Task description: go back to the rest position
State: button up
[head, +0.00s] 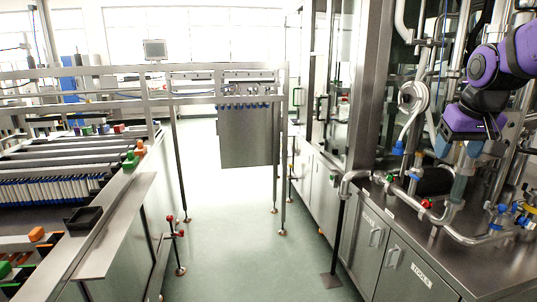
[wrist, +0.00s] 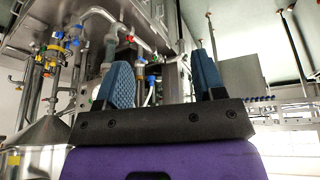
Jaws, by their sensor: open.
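My gripper (head: 458,152) is at the upper right of the head view, below my purple and black arm. It hangs above the steel counter (head: 479,262), in front of the pipework. In the wrist view my gripper (wrist: 163,68) shows two blue ribbed fingers standing well apart. Nothing is between them. The wrist picture looks upside down, with the counter along its top.
Steel pipes and valves (head: 427,204) stand on the counter close to my gripper. A rack of vials (head: 52,190) is at the left, with a small black tray (head: 83,217) on its edge. The floor aisle (head: 238,235) between is clear.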

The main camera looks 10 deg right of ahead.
jog(key=s+a+f+n+t+y, duration=0.1)
jog(key=s+a+n, duration=0.1)
jog(key=s+a, duration=1.3)
jog(key=shift+s+a+f+n+y, duration=0.3)
jog(key=shift+s+f+n, duration=0.1)
jog(key=shift+s, duration=0.55)
jog(key=shift+c, duration=0.4)
